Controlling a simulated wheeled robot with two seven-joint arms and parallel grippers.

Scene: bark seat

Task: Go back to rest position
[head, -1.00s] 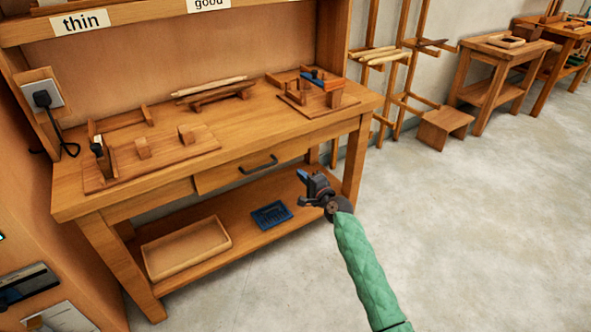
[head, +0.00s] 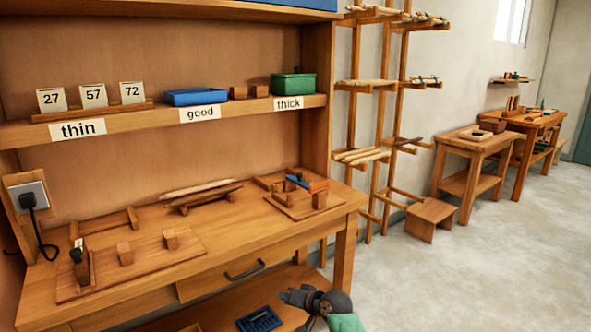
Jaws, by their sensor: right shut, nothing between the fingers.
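My right gripper (head: 296,297) shows at the bottom edge of the head view, in front of the workbench (head: 215,222) and just right of the blue tray on its lower shelf. It is shut and empty. Only the gripper and a bit of my green sleeve show; the rest of the right arm is below the picture. My left gripper is not in view.
On the bench stand two wooden jigs (head: 140,262) (head: 300,205) and a rack with a stick (head: 200,190). A blue tray (head: 260,319) lies on the lower shelf. A stool (head: 430,215) stands right of the bench. The floor (head: 480,270) at right is clear.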

